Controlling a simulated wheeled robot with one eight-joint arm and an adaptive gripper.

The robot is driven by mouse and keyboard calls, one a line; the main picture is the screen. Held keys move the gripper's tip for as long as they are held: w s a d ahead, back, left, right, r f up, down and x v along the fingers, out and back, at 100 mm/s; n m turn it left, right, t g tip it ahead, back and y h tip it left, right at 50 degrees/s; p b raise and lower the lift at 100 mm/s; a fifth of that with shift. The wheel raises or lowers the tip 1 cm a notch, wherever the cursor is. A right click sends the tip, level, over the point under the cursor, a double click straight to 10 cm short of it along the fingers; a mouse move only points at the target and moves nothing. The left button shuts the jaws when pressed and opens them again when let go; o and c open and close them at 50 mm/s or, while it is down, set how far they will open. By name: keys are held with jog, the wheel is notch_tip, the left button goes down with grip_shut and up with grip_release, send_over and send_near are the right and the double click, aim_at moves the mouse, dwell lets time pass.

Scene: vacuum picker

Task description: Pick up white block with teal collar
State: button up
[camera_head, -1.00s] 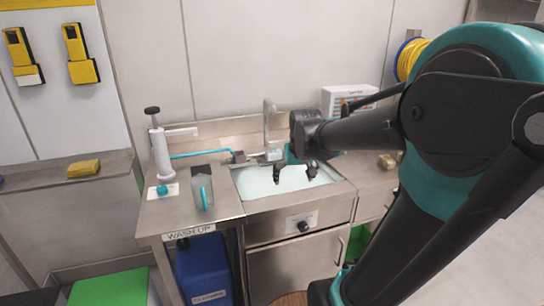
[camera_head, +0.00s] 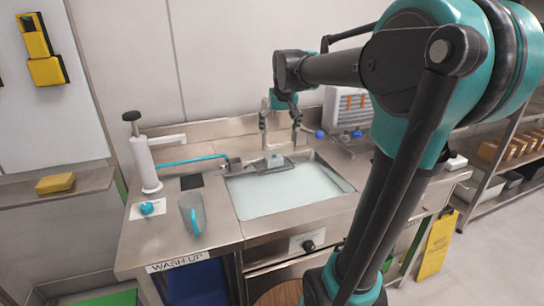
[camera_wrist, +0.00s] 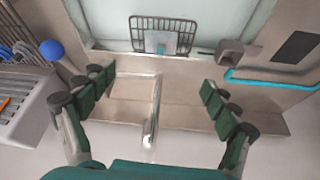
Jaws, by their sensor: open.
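A small pale block (camera_head: 275,160) sits in the dark wire rack (camera_head: 255,167) at the back edge of the sink. In the wrist view a pale, teal-tinted block (camera_wrist: 160,42) shows in the rack (camera_wrist: 138,22); I cannot clearly make out a collar on it. My gripper (camera_head: 280,145) is open and empty, pointing down above the back of the sink by the rack. In the wrist view my gripper's fingers (camera_wrist: 153,90) are spread wide. The metal faucet (camera_wrist: 153,115) shows between them, and the block lies beyond the fingertips.
The water-filled sink (camera_head: 285,195) is in front of the rack. A grey slotted unit (camera_wrist: 30,105) with blue knobs (camera_head: 319,134) is on the other side of the faucet.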

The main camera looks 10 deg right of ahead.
send_near(274, 155)
jog(key=x, duration=0.5)
jog(key=shift+d, duration=0.15)
jog(key=shift+x, duration=3)
jog(key=shift+s, duration=0.1)
jog(key=shift+c, duration=0.5)
jog(key=c, duration=1.3)
jog(key=shift+c, duration=0.2)
